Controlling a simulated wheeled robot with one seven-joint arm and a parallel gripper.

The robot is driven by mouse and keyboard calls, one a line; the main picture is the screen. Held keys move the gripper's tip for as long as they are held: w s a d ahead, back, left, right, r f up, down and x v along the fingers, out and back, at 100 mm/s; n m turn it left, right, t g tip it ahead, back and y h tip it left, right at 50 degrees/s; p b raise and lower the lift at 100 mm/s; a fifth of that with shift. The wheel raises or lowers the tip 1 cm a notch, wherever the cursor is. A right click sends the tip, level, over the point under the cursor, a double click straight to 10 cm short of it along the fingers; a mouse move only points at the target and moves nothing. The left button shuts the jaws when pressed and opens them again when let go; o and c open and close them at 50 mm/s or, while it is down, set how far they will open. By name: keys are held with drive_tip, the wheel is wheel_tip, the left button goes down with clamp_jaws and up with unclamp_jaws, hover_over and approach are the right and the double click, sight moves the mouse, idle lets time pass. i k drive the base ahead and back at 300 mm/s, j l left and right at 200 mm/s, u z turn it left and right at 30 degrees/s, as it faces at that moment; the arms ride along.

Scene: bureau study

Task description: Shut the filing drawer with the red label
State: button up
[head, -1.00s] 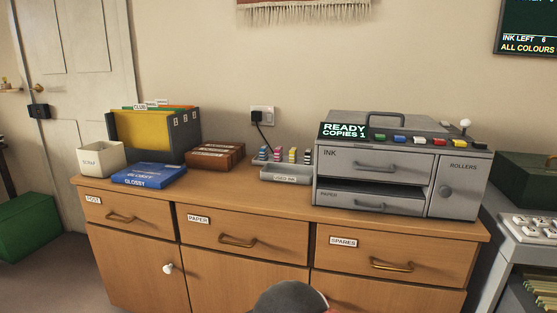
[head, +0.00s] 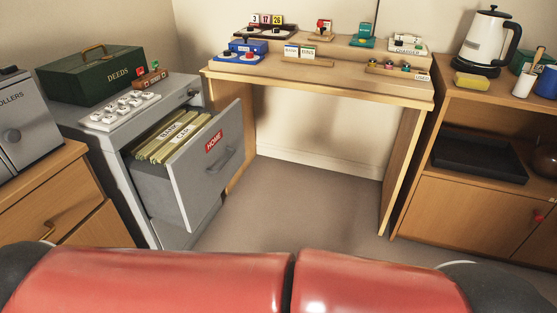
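A grey filing cabinet (head: 100,137) stands left of centre in the head view. Its upper drawer (head: 187,182) is pulled well out towards the right. The drawer's front bears a red label (head: 214,142) reading HOME and a grey handle. Several hanging files (head: 172,138) with white tabs stand inside the drawer. A large red and dark part of my arm spans the bottom of the view, in front of the cabinet. My gripper is not in the view.
A wooden desk (head: 330,82) with small items stands behind the drawer, its left leg close to it. A green DEEDS box (head: 94,76) sits on the cabinet. A wooden cupboard (head: 470,205) with a kettle (head: 486,45) stands right. The floor (head: 295,210) between is clear.

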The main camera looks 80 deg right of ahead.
sight(176, 169)
drive_tip(key=z, duration=2.2)
drive_tip(key=i+l, duration=0.1)
drive_tip(key=i, duration=0.2)
